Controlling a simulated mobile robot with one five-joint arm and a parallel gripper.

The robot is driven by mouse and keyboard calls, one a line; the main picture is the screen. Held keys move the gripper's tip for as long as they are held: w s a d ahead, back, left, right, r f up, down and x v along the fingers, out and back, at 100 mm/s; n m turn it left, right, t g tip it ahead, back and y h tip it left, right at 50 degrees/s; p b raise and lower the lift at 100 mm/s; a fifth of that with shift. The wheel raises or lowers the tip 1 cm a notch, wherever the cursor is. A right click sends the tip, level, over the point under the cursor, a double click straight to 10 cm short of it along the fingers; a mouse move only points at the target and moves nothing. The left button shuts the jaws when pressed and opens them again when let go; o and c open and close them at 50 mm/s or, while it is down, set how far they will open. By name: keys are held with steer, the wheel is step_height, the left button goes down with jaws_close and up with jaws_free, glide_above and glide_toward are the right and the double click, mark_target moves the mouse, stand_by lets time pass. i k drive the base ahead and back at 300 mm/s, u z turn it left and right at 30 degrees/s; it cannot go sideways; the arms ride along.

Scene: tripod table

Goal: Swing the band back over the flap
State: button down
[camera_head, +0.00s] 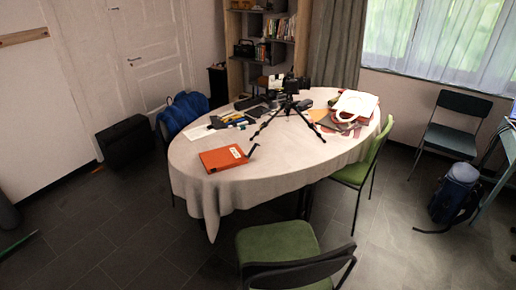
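A flat orange box or folder (224,159) with a small white label lies near the front left of the oval table. A short dark piece (252,150) shows at its right corner; I cannot tell whether it is a band, part of the folder or something separate. I cannot make out a flap at this size. My gripper is not in view.
The table (205,198) has a pale cloth. A black tripod (290,108) with a camera stands on it behind the folder, legs spread. Pens, dark items and a white bag (355,103) lie around it.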

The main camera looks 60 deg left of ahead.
mark_target(253, 150)
steer(key=z, duration=0.05)
steer(key=i, duration=3.75)
steer(key=u, duration=3.75)
